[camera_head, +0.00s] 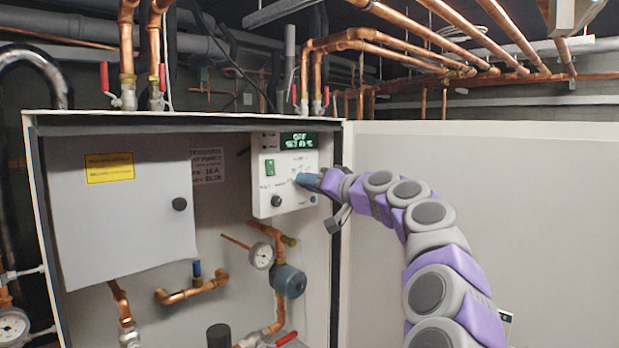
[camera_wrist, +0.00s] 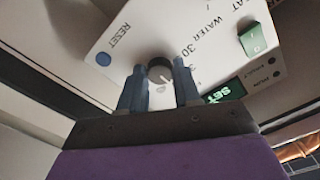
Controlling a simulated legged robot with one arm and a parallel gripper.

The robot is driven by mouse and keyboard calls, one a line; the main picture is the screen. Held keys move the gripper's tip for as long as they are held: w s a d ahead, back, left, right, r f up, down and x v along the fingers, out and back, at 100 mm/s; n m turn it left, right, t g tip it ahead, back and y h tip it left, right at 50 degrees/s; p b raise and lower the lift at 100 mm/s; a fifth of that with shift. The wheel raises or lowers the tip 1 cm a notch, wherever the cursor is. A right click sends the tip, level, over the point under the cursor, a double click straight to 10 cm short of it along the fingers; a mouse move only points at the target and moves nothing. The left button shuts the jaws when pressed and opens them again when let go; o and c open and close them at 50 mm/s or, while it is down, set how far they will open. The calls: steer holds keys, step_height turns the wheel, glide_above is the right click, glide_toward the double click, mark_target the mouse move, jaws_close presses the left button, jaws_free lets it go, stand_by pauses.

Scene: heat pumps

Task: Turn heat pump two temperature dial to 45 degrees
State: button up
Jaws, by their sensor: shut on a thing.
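The heat pump control panel (camera_head: 270,203) is a white box inside the open cabinet. My gripper (camera_head: 303,181) is at the panel's right side. In the wrist view my gripper (camera_wrist: 160,82) has its two blue fingers on either side of the dark temperature dial (camera_wrist: 159,69), shut on it. The dial has a white pointer mark. "WATER" and "30" are printed near it; the other scale numbers are partly hidden by the fingers.
A green switch (camera_head: 270,167) and a black knob (camera_head: 276,201) are on the panel. A blue reset button (camera_wrist: 103,59) is near the dial. A gauge (camera_head: 262,255) and copper pipes sit below. The open cabinet door (camera_head: 480,190) is behind my arm.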

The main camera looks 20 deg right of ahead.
steer(key=m+p, duration=0.6)
steer(key=m, duration=0.2)
steer(key=shift+r, duration=0.1)
stand_by(0.4)
steer(key=o, duration=0.9)
steer(key=shift+s+d, duration=0.1)
steer(key=shift+d, duration=0.1)
steer(key=shift+o, duration=0.8)
steer(key=shift+d, duration=0.2)
